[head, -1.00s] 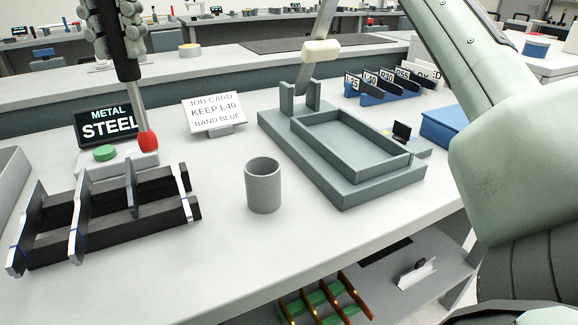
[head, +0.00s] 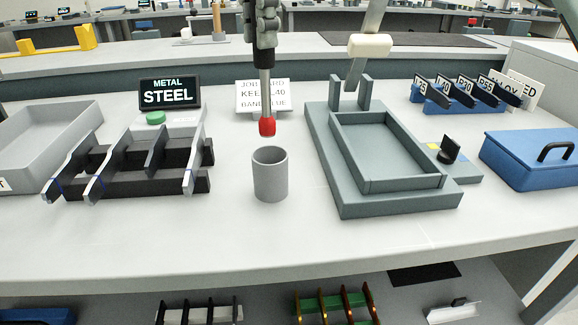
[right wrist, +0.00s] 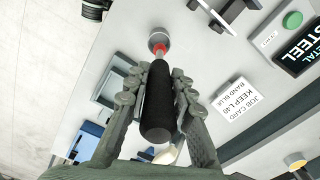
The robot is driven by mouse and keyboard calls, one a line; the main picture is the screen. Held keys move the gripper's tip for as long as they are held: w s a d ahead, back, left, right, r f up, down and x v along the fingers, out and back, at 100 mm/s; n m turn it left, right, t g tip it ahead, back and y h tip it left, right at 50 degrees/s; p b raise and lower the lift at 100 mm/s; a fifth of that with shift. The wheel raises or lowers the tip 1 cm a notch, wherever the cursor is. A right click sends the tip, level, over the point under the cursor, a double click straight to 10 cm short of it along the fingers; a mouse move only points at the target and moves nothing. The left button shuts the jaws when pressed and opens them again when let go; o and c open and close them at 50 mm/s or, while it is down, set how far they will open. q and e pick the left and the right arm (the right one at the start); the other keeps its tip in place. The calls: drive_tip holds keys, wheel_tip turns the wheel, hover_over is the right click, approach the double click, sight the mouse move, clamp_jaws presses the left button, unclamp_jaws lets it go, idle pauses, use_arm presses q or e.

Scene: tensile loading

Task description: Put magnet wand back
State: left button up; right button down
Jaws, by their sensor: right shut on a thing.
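The magnet wand has a black handle (right wrist: 158,103), a metal rod and a red tip (head: 267,127). My right gripper (head: 262,30) is shut on the handle and holds the wand upright, tip down. The handle also shows between the fingers of my right gripper (right wrist: 157,88) in the right wrist view. A grey round cup (head: 270,178) stands on the bench. The red tip hangs just above the cup's open mouth, apart from it. The cup also shows beyond the tip in the right wrist view (right wrist: 158,35). My left gripper is out of view.
A black rack (head: 125,185) and a sign reading METAL STEEL (head: 169,92) stand left of the cup. A job card (head: 250,93) stands behind the wand. A grey-green tray fixture (head: 390,205) and a blue box (head: 530,160) are on the right. The bench front is clear.

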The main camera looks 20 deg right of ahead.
sight(263, 67)
drive_tip(key=shift+f, duration=0.25)
wheel_tip(263, 67, down, 5)
drive_tip(key=shift+f+b, duration=0.1)
drive_tip(key=shift+b, duration=0.65)
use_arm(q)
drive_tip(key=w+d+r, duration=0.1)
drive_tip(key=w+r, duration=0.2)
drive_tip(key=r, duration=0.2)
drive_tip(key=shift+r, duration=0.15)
use_arm(e)
drive_tip(key=shift+f, duration=2.3)
drive_tip(key=c, duration=1.3)
unclamp_jaws()
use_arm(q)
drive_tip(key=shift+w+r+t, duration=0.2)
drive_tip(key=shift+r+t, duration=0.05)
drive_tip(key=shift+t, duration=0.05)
